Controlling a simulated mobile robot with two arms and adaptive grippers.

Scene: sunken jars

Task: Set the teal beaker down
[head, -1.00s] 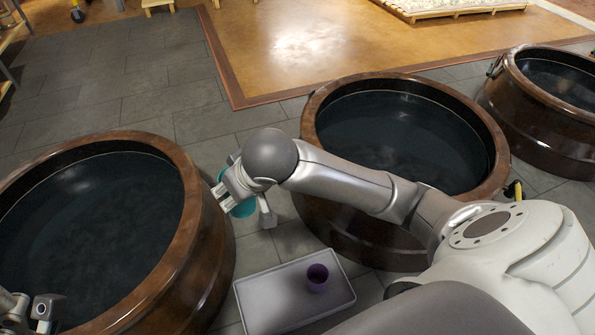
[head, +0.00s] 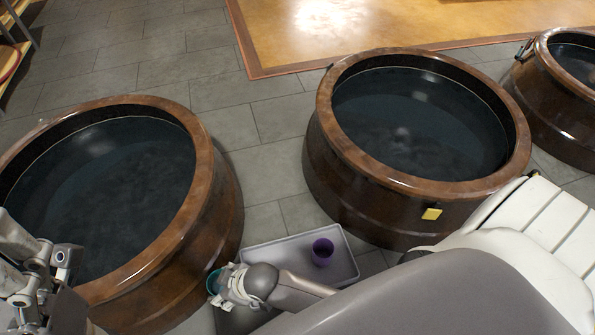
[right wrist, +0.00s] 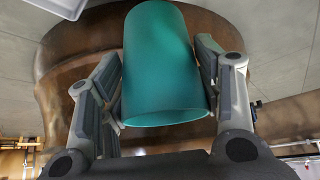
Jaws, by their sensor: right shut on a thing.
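My right gripper (head: 222,286) is low in front of the tray, at its left end, beside the left jar. It is shut on the teal beaker (head: 212,281), which is mostly hidden behind the fingers in the head view. In the right wrist view, the teal beaker (right wrist: 162,62) fills the space between the two fingers of the right gripper (right wrist: 157,80). The grey tray (head: 258,255) lies on the floor between two jars, with a purple cup (head: 322,252) standing on it. My left gripper (head: 62,265) shows at the left edge, over the left jar; its jaw state is unclear.
A large brown jar with dark liquid (head: 205,170) stands at the left. Another (head: 345,180) stands right of centre, with a yellow tag on its side, and a third (head: 540,105) is at the far right. Grey tiled floor (head: 265,185) lies open between the jars.

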